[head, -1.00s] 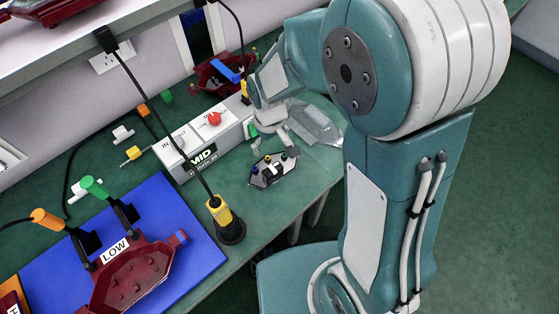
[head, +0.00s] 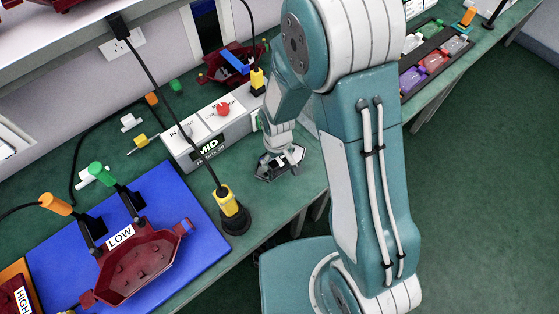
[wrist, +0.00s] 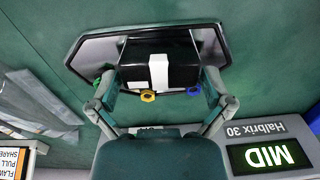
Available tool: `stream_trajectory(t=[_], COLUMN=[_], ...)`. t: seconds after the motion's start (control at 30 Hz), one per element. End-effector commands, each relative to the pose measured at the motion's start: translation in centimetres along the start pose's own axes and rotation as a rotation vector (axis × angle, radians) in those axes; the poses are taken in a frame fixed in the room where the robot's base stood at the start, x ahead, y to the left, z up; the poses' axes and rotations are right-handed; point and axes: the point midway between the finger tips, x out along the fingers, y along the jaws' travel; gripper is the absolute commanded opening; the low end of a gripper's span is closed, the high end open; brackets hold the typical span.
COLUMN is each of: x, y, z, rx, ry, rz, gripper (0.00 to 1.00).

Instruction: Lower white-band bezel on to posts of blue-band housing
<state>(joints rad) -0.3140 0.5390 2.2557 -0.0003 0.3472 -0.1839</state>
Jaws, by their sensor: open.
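The white-band bezel (head: 267,176) lies on the green bench in front of the MID box, a dark-rimmed hexagonal plate. In the wrist view, its black block with a white band (wrist: 158,72) stands in the middle, with a yellow and a blue piece at its near edge. My gripper (wrist: 160,84) is open, one finger on each side of the block; I cannot tell whether they touch it. In the head view my gripper (head: 281,150) partly hides the bezel. A dark red housing with a blue band (head: 235,62) stands at the back of the bench.
The grey MID box (head: 208,130) with a red knob stands close behind the bezel. A yellow plug on a black stand (head: 234,213) is left of it. The LOW housing (head: 137,270) sits on a blue mat (head: 195,262). A parts tray (head: 438,57) is at right.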

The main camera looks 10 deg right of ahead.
Motion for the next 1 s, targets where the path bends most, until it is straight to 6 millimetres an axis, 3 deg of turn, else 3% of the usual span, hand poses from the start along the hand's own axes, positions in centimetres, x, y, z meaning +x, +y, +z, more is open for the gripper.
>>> stream_trajectory(t=[0.17, 0.3, 0.33, 0.73, 1.0], x=[0.0, 0.0, 0.0, -0.2, -1.6], y=[0.0, 0.1, 0.1, 0.0, 0.1], z=[0.0, 0.0, 0.0, 0.0, -0.3], rx=[0.0, 0.0, 0.0, 0.0, 0.001], ry=[0.001, 0.001, 0.001, -0.001, 0.002], rz=[0.0, -0.001, -0.001, 0.0, 0.0], gripper=[1.0, 0.38, 0.35, 0.34, 0.34])
